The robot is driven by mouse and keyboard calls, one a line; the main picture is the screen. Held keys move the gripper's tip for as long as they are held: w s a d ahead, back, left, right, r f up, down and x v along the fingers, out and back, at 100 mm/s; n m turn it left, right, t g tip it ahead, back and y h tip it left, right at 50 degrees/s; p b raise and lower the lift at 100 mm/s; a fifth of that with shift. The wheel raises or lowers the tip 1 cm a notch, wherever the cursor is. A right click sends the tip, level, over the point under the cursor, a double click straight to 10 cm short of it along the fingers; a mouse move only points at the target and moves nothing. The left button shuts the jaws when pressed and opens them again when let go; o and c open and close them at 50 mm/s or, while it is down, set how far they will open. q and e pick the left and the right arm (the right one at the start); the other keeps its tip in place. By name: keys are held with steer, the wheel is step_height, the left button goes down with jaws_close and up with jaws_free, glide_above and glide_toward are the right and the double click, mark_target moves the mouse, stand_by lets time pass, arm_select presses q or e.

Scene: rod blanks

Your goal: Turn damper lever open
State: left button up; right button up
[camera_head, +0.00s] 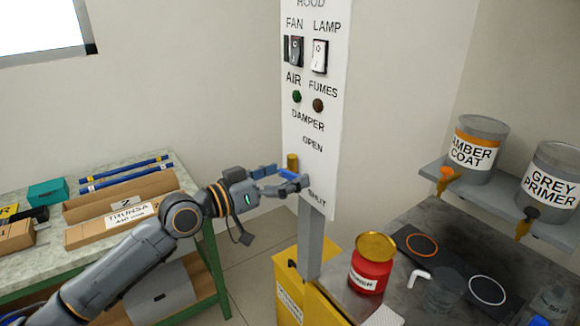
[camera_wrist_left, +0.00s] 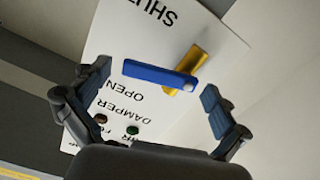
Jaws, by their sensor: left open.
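The damper lever is a blue bar (camera_wrist_left: 160,76) on a brass pivot (camera_wrist_left: 193,62), mounted on the white hood panel (camera_head: 312,110). In the left wrist view the bar lies between the words SHUT and OPEN, with its free end left of the pivot. In the head view the brass pivot (camera_head: 292,161) shows above my left gripper (camera_head: 294,178), and the blue bar is partly hidden by the fingers. My left gripper (camera_wrist_left: 157,95) is open, with its fingers spread either side of the lever. I cannot tell whether either finger touches it. My right gripper is out of view.
The panel also carries FAN and LAMP switches (camera_head: 319,56) and a green AIR light (camera_head: 297,96). Below stands a yellow bin (camera_head: 289,290). A red tin (camera_head: 371,272) stands on the right bench. A green-framed table (camera_head: 60,187) with boxes is at left.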

arm_select(q)
steer(key=shift+w+d, duration=0.2)
steer(key=shift+d, duration=0.15)
steer(key=shift+c, duration=0.4)
steer(key=c, duration=1.6)
steer(key=shift+c, duration=0.2)
